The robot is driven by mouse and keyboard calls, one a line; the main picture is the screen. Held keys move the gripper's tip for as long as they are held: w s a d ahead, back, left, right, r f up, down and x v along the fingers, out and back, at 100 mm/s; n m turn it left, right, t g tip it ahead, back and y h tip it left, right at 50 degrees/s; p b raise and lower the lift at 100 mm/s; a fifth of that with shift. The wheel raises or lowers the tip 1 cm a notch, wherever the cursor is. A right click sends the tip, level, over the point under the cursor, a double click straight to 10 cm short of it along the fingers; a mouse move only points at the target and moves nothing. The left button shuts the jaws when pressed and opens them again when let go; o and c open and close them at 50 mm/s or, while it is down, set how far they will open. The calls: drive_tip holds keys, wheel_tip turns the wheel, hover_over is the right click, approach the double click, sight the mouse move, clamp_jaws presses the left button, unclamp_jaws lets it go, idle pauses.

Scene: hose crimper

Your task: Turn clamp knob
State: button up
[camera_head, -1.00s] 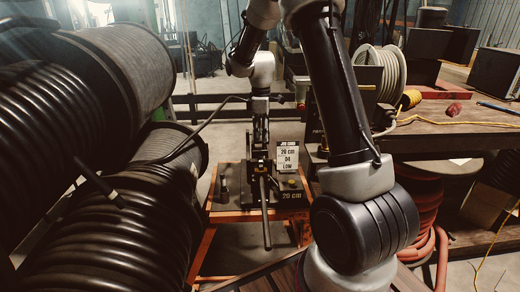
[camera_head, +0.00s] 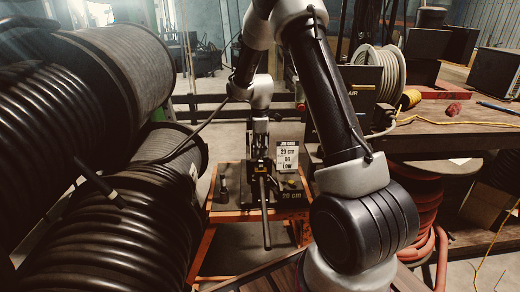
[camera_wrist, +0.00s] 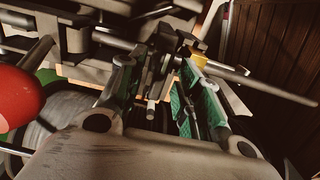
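The hose crimper (camera_head: 262,180) stands on an orange-framed stand (camera_head: 228,214) in the middle of the head view, with a long lever (camera_head: 265,215) pointing down toward me. My gripper (camera_wrist: 158,62) is over the crimper's upper part. In the wrist view its two green-padded fingers are apart, with dark crimper parts between and beyond them. I cannot tell whether the fingers touch anything. A small yellow knob (camera_wrist: 199,60) shows just beyond the right finger. A red ball (camera_wrist: 14,98) is at the left edge. I cannot tell for certain which part is the clamp knob.
Large black hose reels (camera_head: 110,215) fill the left. A wooden workbench (camera_head: 450,137) with tools is on the right. A black hose (camera_head: 190,140) runs from the reels toward my wrist.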

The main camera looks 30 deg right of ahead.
clamp_jaws()
